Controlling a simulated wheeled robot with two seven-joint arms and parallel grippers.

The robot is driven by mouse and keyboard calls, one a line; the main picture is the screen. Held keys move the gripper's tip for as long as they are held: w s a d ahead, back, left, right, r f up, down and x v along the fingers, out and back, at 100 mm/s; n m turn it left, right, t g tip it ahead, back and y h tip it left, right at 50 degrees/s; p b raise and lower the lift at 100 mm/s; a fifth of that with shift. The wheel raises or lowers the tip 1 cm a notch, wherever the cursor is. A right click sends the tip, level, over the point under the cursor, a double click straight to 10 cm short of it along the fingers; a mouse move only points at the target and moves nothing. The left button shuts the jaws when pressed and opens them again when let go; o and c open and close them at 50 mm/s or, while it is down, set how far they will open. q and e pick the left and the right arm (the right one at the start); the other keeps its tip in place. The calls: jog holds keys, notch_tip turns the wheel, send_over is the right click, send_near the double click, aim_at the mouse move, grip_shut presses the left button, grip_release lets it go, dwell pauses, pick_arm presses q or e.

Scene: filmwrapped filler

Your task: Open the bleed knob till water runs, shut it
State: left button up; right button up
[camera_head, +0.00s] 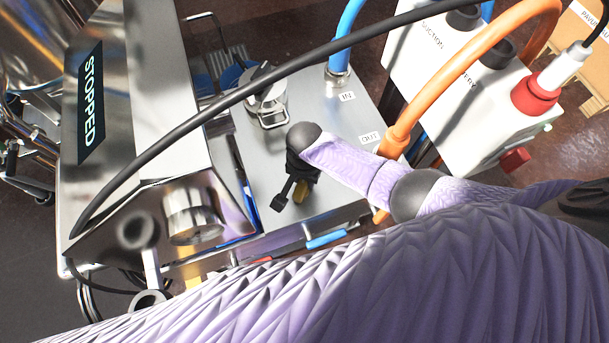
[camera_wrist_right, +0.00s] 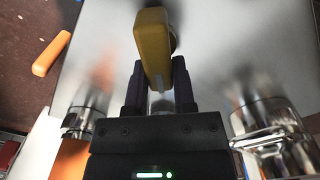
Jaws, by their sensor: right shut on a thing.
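The bleed knob (camera_head: 300,192) is yellow and sits on the grey metal top of the unit (camera_head: 315,110), partly hidden by my right gripper (camera_head: 288,194). In the right wrist view the yellow knob (camera_wrist_right: 154,48) stands between the two dark fingers of my right gripper (camera_wrist_right: 158,82), which is shut on it. The knob's far part sticks out beyond the fingertips. I see no running water, but the outlet of the bleed is hidden or too small to make out. My left gripper is not in view.
A blue hose (camera_head: 346,35) joins the port marked IN, and an orange hose (camera_head: 440,85) the port marked OUT. A display (camera_head: 90,102) reads STOPPED. A black cable (camera_head: 250,85) crosses the view.

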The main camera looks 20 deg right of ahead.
grip_shut()
jog(key=n, duration=0.2)
jog(key=n+p, duration=0.1)
jog(key=shift+w+a+n, duration=0.1)
jog(key=shift+a+n, duration=0.2)
jog(key=shift+n, duration=0.1)
jog(key=n, duration=0.4)
jog(key=shift+a+n+p, duration=0.3)
jog(key=n, duration=0.4)
jog(key=shift+a, duration=0.35)
jog(key=shift+s+a+n+p, duration=0.1)
jog(key=shift+a+n+p, duration=0.1)
jog(key=shift+n, duration=1)
jog(key=shift+s+a+n+p, duration=0.1)
jog(key=shift+n+p, duration=0.1)
jog(key=shift+n, duration=1)
jog(key=o, duration=0.9)
grip_release()
